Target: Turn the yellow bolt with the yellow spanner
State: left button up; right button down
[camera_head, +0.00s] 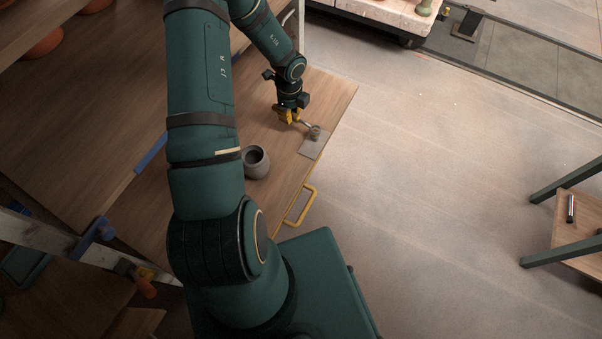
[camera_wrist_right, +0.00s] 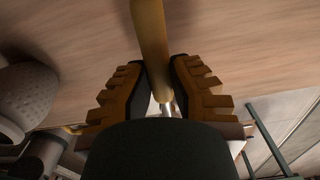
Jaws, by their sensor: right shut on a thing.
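My right gripper (camera_head: 289,118) has yellow fingers and is low over the wooden bench near its right edge. In the right wrist view its fingers (camera_wrist_right: 158,92) are shut on the yellow handle of the spanner (camera_wrist_right: 152,40), with a short silvery shank below. In the head view the spanner's metal part (camera_head: 306,125) reaches from the fingers toward a small upright stub (camera_head: 315,132) on a grey plate (camera_head: 312,147). The stub is probably the bolt; its yellow colour does not show. I cannot tell whether the spanner touches or fits it. My left gripper is not in view.
A grey pot (camera_head: 257,162) stands on the wooden bench (camera_head: 335,92) beside my arm. A yellow handle (camera_head: 301,205) sticks out from the bench's front edge. Open floor lies right of the bench, with a small green-legged table (camera_head: 578,240) farther right.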

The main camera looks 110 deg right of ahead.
jog(key=shift+r, duration=0.35)
jog(key=shift+r+p, duration=0.3)
jog(key=shift+r, duration=1.05)
